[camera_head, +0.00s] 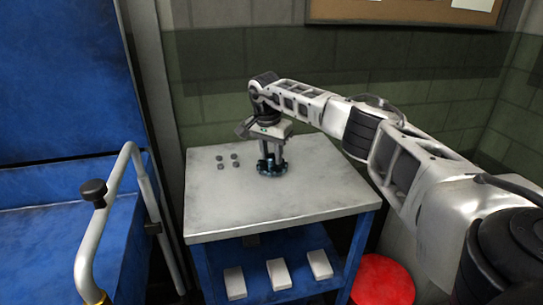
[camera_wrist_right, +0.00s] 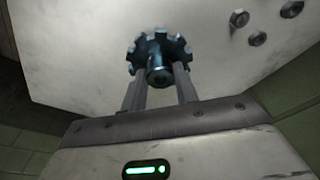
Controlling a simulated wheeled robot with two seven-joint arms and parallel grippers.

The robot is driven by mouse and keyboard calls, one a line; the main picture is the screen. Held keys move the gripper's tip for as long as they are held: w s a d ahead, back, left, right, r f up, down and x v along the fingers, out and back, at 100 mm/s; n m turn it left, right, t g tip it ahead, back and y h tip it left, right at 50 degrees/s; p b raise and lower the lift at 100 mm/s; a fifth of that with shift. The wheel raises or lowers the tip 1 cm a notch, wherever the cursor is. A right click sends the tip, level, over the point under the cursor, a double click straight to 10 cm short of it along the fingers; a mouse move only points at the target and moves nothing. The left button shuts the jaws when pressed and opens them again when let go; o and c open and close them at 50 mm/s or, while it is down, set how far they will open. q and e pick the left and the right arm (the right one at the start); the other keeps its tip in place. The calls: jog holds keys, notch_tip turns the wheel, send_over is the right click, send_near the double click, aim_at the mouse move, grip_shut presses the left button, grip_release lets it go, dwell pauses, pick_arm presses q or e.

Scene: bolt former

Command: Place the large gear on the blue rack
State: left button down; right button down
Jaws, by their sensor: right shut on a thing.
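The large gear (camera_head: 270,166) is a dark steel-blue toothed wheel with a central hub, at the back middle of the table top in the head view. My right gripper (camera_head: 270,155) reaches down over it from above and is shut on its hub. In the right wrist view the gear (camera_wrist_right: 173,44) shows its teeth and round hub between the two fingers of the right gripper (camera_wrist_right: 158,78). I cannot tell whether the gear touches the table top. My left gripper is not in view. I cannot say for sure which blue structure is the rack.
The table (camera_head: 230,212) has a pale worn top and blue frame. Several small bolts (camera_head: 227,161) lie left of the gear. White blocks (camera_head: 279,273) lie on its lower shelf. A blue machine (camera_head: 60,90) with a grey handrail (camera_head: 92,240) stands left; a red stool (camera_head: 383,280) stands right.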

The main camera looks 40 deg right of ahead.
aim_at(268, 168)
jog(key=shift+f, duration=0.4)
jog(key=shift+f, duration=0.15)
jog(key=c, duration=1.1)
grip_release()
jog(key=r, duration=0.4)
jog(key=a+r, duration=0.1)
jog(key=r, duration=0.7)
jog(key=shift+s+a, duration=0.25)
jog(key=shift+a, duration=0.15)
jog(key=shift+r, duration=0.1)
